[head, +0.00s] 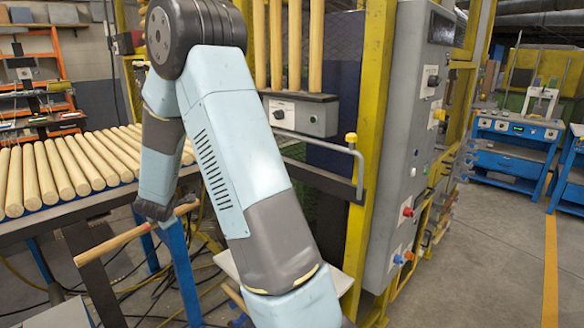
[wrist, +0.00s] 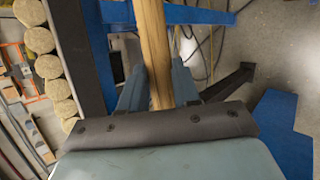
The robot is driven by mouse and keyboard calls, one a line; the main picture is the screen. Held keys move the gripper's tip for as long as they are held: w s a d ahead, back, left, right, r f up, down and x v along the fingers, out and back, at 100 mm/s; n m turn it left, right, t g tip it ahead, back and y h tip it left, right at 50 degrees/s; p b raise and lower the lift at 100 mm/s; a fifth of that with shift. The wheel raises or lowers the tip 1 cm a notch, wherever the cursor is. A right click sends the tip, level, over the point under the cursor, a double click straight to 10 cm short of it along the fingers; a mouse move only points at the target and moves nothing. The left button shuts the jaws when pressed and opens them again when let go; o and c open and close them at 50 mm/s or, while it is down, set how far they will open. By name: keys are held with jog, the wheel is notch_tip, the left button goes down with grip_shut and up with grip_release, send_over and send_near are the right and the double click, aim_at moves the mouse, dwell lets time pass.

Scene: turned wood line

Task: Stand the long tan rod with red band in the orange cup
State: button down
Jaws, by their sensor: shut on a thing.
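My gripper (head: 154,214) is shut on a long tan rod (head: 110,243), in front of the roller table at the left of the head view. The rod slants, its lower left end free in the air and its other end by my arm. In the wrist view the rod (wrist: 152,40) runs between the two fingers of my gripper (wrist: 157,82), away from the palm. I see no orange cup in either view.
A table (head: 70,208) with many pale round rods lies at the left; their ends (wrist: 52,67) show close by in the wrist view. A yellow-framed machine with a grey control cabinet (head: 405,130) stands ahead. Blue benches (head: 510,150) stand at the far right, with open floor before them.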

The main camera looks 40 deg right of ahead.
jog(key=s+d+r+m+g+h, duration=0.15)
jog(key=d+h, duration=0.25)
jog(key=d, duration=0.4)
jog(key=s+d+h, duration=0.3)
jog(key=d+h, duration=0.1)
jog(key=d, duration=0.4)
jog(key=s+d+r+g+h, duration=0.1)
jog(key=s+d+h, duration=0.25)
jog(key=d, duration=0.45)
jog(key=s+d+r+m+g+h, duration=0.1)
jog(key=s+d+r+g+h, duration=0.35)
jog(key=s+r+g, duration=0.2)
jog(key=s+d+r+m+g+h, duration=0.1)
jog(key=s+d+r+g+h, duration=0.2)
jog(key=s+d+r+g, duration=0.4)
notch_tip(320, 180, down, 7)
jog(key=s+a+t, duration=0.1)
jog(key=t, duration=0.1)
jog(key=shift+f+n, duration=0.1)
jog(key=shift+n, duration=0.15)
